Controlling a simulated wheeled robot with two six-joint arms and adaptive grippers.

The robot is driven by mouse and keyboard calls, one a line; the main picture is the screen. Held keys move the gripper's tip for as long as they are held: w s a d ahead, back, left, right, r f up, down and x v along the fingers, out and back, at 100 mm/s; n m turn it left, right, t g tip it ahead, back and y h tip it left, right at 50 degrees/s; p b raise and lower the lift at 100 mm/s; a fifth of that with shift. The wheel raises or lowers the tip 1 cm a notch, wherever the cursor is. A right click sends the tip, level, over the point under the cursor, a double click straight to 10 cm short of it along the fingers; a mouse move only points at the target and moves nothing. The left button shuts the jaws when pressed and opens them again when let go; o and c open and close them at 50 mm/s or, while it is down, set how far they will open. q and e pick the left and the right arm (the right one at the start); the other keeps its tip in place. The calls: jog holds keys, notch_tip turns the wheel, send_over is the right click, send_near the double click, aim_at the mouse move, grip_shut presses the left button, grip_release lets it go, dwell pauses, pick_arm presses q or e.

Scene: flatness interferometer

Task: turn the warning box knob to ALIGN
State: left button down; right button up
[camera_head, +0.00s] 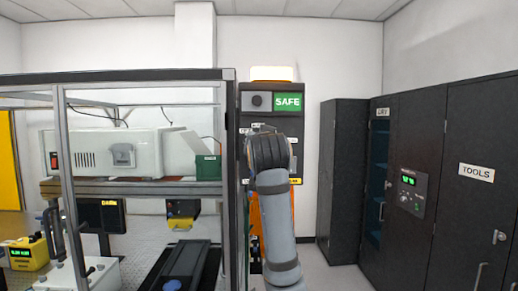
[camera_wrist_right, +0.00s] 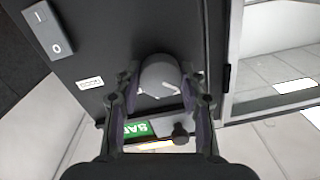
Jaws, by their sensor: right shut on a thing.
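The warning box (camera_head: 244,120) is a tall dark panel with a lit lamp (camera_head: 272,74) on top and a green SAFE sign (camera_head: 287,102). In the right wrist view a grey rounded knob (camera_wrist_right: 158,72) with white marks stands out from the dark panel face. My right gripper (camera_wrist_right: 160,92) is shut on this knob, one finger on each side. In the head view my right wrist (camera_head: 267,152) covers the knob and the middle of the box. I cannot read the knob's setting. My left gripper is out of view.
A metal frame (camera_head: 228,150) with a bench and a white instrument (camera_head: 110,150) stands close left of the box. Dark cabinets (camera_head: 343,180) line the right. Open floor lies between box and cabinets.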

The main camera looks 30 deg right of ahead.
jog(key=shift+m+b, duration=3.4)
jog(key=shift+m, duration=1.4)
jog(key=o, duration=1.1)
jog(key=shift+o, duration=0.2)
jog(key=v, duration=1.2)
jog(key=shift+f, duration=0.2)
jog(key=shift+w, duration=0.1)
